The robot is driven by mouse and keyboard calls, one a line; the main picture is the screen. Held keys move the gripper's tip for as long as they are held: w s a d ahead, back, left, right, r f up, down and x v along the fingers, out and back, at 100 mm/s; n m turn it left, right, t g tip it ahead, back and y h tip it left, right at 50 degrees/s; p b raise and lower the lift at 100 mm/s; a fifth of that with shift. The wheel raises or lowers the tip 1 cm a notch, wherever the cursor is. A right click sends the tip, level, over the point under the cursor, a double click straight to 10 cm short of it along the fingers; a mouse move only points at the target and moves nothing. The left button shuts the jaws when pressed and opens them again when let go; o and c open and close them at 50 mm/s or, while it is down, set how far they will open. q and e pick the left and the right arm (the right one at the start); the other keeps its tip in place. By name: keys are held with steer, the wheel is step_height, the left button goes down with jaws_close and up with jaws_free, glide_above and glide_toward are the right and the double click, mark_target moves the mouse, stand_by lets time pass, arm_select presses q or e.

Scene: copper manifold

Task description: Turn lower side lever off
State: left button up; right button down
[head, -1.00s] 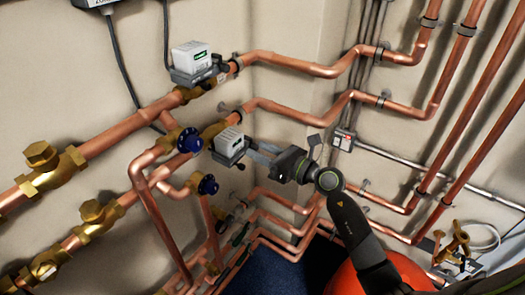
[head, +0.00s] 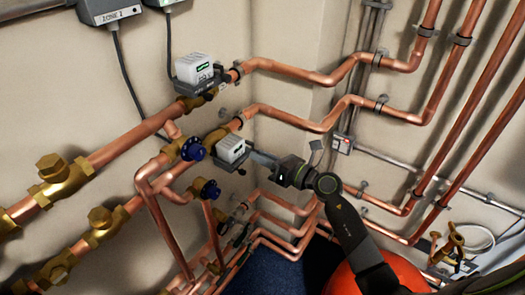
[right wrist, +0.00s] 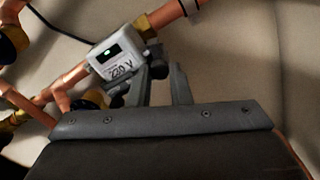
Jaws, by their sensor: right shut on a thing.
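The lower valve actuator is a white and grey box (head: 232,150) on the lower copper pipe. In the right wrist view it is a white box (right wrist: 118,57) with a lit green display and "230 V" on it. A small dark side lever (right wrist: 158,69) sticks out of its near side. My right gripper (head: 252,156) reaches in from the right at the box's side. In the wrist view its two fingers (right wrist: 160,82) stand either side of the lever's end, shut on it; exact contact is hard to see. My left gripper is not in view.
A second white actuator (head: 195,70) sits on the upper pipe. Blue-handled valves (head: 192,148) stand left of the lower box. Copper pipes (head: 300,122) run along the back and right walls. A red rounded vessel (head: 365,277) lies below my right arm.

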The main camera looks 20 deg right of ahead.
steer(key=shift+r+m+p, duration=0.15)
steer(key=shift+m+p, duration=5.8)
steer(key=shift+m, duration=0.45)
steer(key=c, duration=1.3)
jaws_free()
